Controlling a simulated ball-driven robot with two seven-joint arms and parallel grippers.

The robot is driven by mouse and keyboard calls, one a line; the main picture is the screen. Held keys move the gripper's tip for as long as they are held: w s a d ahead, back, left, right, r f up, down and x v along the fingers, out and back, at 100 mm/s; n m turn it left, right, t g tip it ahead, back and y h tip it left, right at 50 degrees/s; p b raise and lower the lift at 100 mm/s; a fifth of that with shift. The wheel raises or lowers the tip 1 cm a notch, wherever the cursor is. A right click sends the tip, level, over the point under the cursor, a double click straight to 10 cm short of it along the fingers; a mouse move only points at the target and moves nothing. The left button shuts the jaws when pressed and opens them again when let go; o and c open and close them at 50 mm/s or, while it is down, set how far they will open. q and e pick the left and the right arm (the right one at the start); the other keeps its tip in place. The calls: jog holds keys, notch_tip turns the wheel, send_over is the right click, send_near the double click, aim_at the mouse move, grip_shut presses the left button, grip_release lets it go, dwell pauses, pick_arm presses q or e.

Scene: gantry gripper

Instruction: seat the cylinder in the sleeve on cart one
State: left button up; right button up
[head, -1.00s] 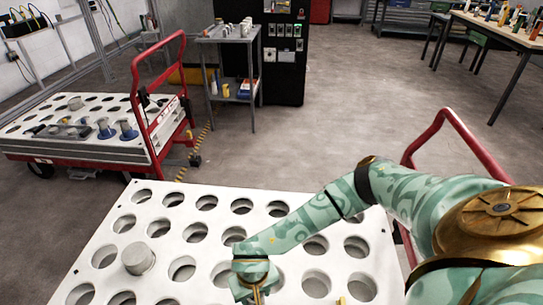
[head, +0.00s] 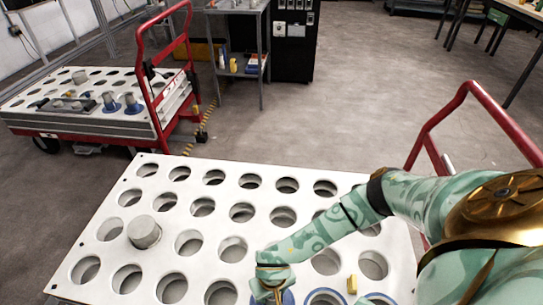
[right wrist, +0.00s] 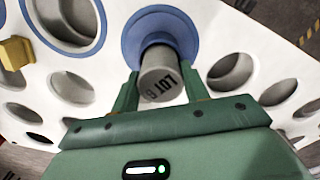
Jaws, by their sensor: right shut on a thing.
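My right gripper (head: 268,293) is low over the front row of the near cart's white top. In the right wrist view the gripper (right wrist: 160,95) has its fingers on both sides of a grey cylinder (right wrist: 160,82) marked "LOT" and is shut on it. The cylinder lines up with a blue-rimmed sleeve (right wrist: 187,30) in the plate, its far end toward the rim. I cannot tell how deep it sits. In the head view only part of that blue rim (head: 288,297) shows beside the gripper. My left gripper is not in view.
The near cart top (head: 165,215) has several open holes and another grey cylinder (head: 144,232) at left. A second blue rim (head: 325,293) and a yellow block (head: 352,284) are close right of the gripper. A red handle (head: 470,90) rises at right. Another cart (head: 100,125) stands behind left.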

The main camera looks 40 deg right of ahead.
jog(key=shift+f, duration=0.2)
jog(key=o, duration=1.3)
pick_arm(q)
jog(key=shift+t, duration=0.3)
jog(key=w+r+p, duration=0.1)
jog(key=p, duration=0.1)
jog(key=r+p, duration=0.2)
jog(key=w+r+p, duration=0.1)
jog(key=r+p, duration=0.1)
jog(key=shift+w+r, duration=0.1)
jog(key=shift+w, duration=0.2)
pick_arm(e)
notch_tip(320, 180, up, 12)
jog(key=shift+r, duration=0.25)
jog(key=shift+f, duration=0.1)
